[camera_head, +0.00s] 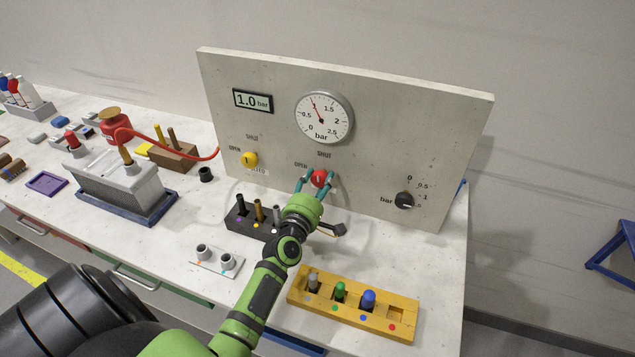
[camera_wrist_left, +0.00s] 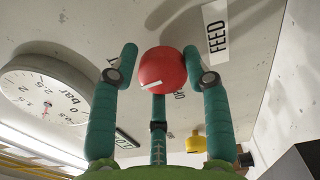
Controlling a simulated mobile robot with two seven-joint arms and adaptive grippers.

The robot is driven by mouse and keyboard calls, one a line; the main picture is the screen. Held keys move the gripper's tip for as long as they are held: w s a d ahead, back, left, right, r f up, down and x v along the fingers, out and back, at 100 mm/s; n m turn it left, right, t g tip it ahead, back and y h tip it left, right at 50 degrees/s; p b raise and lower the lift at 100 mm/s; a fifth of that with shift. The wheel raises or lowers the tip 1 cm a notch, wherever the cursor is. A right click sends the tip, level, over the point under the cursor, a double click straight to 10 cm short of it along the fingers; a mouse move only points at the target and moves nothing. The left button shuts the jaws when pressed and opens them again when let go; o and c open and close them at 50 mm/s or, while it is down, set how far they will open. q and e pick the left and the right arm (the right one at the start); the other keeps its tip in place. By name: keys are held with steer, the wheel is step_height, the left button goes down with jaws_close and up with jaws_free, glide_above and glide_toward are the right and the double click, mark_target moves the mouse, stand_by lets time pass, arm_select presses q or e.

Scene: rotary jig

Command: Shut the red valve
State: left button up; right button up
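The red valve (camera_head: 319,177) is a round knob on the upright grey panel (camera_head: 440,130), with the label OPEN to its left and SHUT above it. In the left wrist view the red valve (camera_wrist_left: 163,69) shows a short white mark; I cannot tell exactly which label it points to. My left gripper (camera_head: 318,181) is at the panel with its teal fingers around the knob. In the left wrist view the fingertips of the left gripper (camera_wrist_left: 161,65) stand on both sides of it with narrow gaps. A further finger is partly behind the knob. My right gripper is not in view.
The round gauge (camera_head: 324,117) reads about 1 bar and the display (camera_head: 253,100) shows 1.0 bar. A yellow valve (camera_head: 249,159) and black dial (camera_head: 404,200) flank the red valve. A dark peg block (camera_head: 238,222) and yellow peg tray (camera_head: 350,312) lie near my arm.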

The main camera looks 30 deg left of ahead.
arm_select(q)
steer(key=shift+o, duration=1)
steer(key=shift+w+d, duration=0.15)
steer(key=shift+d, duration=0.15)
steer(key=shift+s, duration=0.2)
steer(key=v, duration=1.1)
steer(key=shift+s, duration=0.3)
